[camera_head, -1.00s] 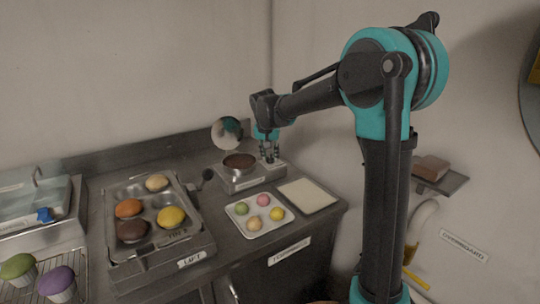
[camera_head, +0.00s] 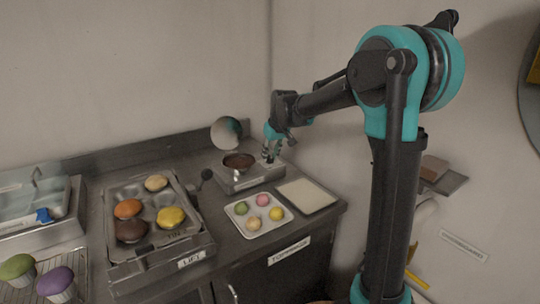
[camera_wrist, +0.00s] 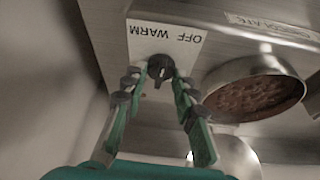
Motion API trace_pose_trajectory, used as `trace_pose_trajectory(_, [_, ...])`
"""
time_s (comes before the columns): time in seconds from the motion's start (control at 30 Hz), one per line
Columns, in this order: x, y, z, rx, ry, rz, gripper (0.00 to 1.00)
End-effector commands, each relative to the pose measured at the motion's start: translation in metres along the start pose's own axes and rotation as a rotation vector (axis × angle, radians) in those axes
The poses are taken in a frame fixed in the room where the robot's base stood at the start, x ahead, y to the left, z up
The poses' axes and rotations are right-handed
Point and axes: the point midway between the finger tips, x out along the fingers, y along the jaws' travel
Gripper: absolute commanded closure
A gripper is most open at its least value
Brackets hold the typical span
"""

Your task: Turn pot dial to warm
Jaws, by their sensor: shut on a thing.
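The chocolate pot (camera_head: 238,162) is a round metal pot with brown contents, set in a metal unit (camera_head: 235,185) at the back of the counter. It also shows at the right in the wrist view (camera_wrist: 255,90). The black dial (camera_wrist: 160,68) sits on a pale plate (camera_wrist: 165,42) marked WARM and OFF, upside down here, with WARM left and OFF right. My gripper (camera_wrist: 160,76) is shut on the dial, one finger on each side. I cannot tell surely where the dial points. In the head view my gripper (camera_head: 270,156) hides the dial.
A round lid (camera_head: 226,132) stands raised behind the pot. A muffin tin (camera_head: 195,190) stands left. The wall is close behind.

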Motion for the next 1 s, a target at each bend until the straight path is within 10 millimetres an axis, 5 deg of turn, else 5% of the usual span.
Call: trace_pose_trajectory(1.0, [0.0010, 0.0050, -0.0020, -0.761, -0.001, -0.316, 1.00])
